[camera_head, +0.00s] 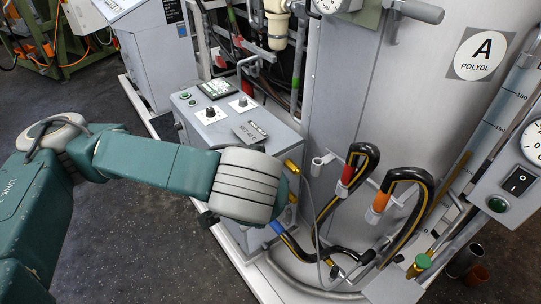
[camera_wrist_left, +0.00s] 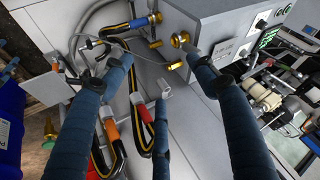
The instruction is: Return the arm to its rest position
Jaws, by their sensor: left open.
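My left arm (camera_head: 165,165) reaches in from the left in the head view, with its rounded wrist (camera_head: 246,185) in front of the grey control box (camera_head: 232,122). The left gripper is mostly hidden behind this wrist. In the wrist view the left gripper (camera_wrist_left: 155,66) shows three blue fingers spread apart with nothing between them. Beyond the fingers are the grey tank wall, a small bracket and the control box's brass fittings (camera_wrist_left: 180,39). I cannot tell how near the fingertips are to these. My right gripper is in neither view.
Black-and-yellow hoses with a red collar (camera_head: 347,174) and an orange collar (camera_head: 380,201) hang on the tank (camera_head: 400,100) marked "A POLYOL". A switch panel (camera_head: 513,190) stands at the right. The dark floor (camera_head: 150,235) below the arm is clear.

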